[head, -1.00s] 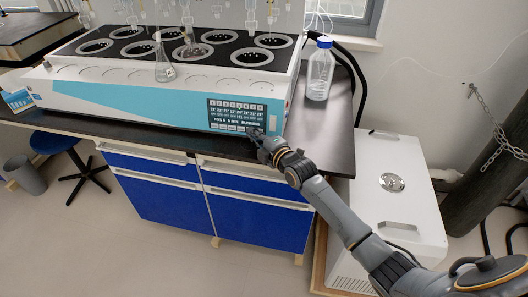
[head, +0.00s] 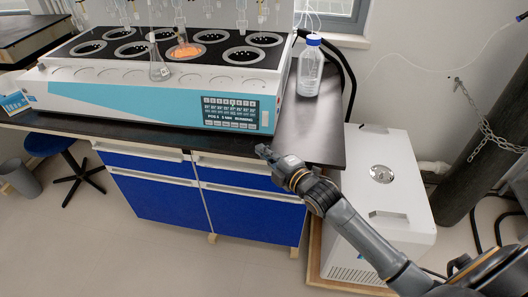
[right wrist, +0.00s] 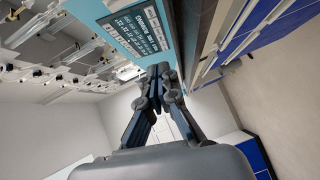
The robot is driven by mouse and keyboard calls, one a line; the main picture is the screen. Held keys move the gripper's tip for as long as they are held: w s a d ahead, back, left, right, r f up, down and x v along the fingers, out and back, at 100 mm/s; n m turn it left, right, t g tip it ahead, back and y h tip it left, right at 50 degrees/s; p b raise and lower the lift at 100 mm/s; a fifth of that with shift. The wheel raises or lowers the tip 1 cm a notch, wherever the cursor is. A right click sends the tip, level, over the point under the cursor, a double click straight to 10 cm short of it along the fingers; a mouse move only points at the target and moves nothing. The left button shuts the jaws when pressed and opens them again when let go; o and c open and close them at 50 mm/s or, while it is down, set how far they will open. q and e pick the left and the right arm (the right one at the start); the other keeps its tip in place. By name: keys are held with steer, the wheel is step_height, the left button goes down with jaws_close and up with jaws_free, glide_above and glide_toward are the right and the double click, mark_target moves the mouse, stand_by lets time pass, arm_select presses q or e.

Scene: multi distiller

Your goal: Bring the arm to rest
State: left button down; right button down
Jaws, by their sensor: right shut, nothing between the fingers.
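My right arm (head: 352,225) reaches in from the lower right in the head view. Its gripper (head: 264,152) is in front of the bench edge, below the distiller's control panel and apart from it. In the right wrist view the fingers of the right gripper (right wrist: 160,72) meet at the tips with nothing between them. The multi distiller (head: 150,95) stands on the bench, and its panel (head: 230,112) shows lit text. One of its heating wells (head: 185,51) glows orange. A glass flask (head: 159,70) stands at the distiller's front. My left gripper is not in view.
A clear bottle with a blue cap (head: 310,68) stands on the dark bench top (head: 312,130) right of the distiller. Blue drawers (head: 250,212) are below. A dark cylinder with a chain (head: 475,150) is at right.

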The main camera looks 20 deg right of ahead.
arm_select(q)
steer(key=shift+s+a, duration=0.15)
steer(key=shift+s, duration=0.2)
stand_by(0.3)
